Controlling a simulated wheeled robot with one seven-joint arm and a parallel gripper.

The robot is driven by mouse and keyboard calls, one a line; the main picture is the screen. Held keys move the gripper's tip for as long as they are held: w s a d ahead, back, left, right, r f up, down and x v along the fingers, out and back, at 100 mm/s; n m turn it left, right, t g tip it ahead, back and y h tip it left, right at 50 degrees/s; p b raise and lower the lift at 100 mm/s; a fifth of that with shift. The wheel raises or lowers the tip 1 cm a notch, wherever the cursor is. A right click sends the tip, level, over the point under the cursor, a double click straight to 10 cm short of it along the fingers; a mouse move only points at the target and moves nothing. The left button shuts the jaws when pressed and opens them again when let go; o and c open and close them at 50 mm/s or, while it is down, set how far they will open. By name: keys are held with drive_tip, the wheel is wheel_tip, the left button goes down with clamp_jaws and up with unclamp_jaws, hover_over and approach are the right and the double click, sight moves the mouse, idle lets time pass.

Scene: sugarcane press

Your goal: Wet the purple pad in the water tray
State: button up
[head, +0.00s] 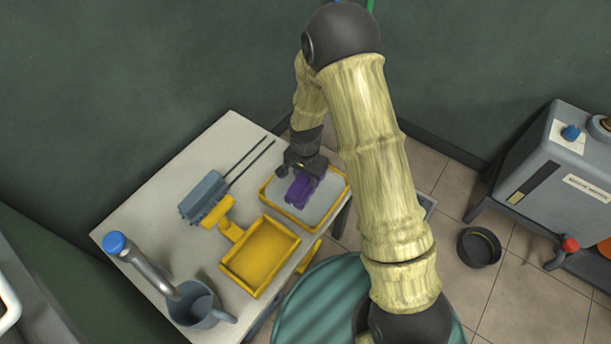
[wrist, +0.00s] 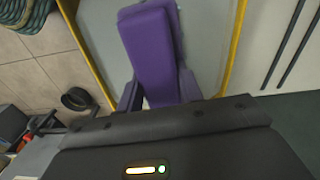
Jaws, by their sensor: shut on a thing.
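The purple pad (head: 301,189) is held in my gripper (head: 300,168), which is shut on it. The pad is over the water tray (head: 264,192), a yellow-rimmed tray with a pale grey inside, at the table's right side. In the wrist view the purple pad (wrist: 152,50) stands out ahead of the jaws (wrist: 160,95), with the tray's yellow rim (wrist: 237,40) on both sides of it. I cannot tell whether the pad touches the water. My arm hides part of the area to the right of the tray.
The pale table (head: 232,128) also bears an empty-looking yellow tray (head: 260,256), a grey block with two dark rods (head: 203,195), and a grey jug (head: 196,306) under a blue-capped tap (head: 118,243). A grey machine (head: 560,160) and a black bowl (head: 479,247) are at right.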

drive_tip(key=shift+r+p, duration=2.45)
drive_tip(key=shift+r, duration=0.55)
drive_tip(key=shift+f, duration=0.1)
drive_tip(key=shift+w+d+n, duration=0.3)
drive_tip(key=shift+d, duration=0.2)
drive_tip(key=w+d+r+n, duration=0.2)
drive_tip(key=d+n, duration=0.1)
drive_tip(key=d, duration=0.3)
drive_tip(key=w+d+r+n, duration=0.2)
drive_tip(key=d, duration=0.4)
wheel_tip(320, 180, up, 20)
drive_tip(key=s+n+p, duration=0.1)
drive_tip(key=s+p, duration=0.1)
drive_tip(key=p, duration=2.7)
drive_tip(key=shift+s+d+p, duration=0.25)
drive_tip(key=shift+p, duration=0.05)
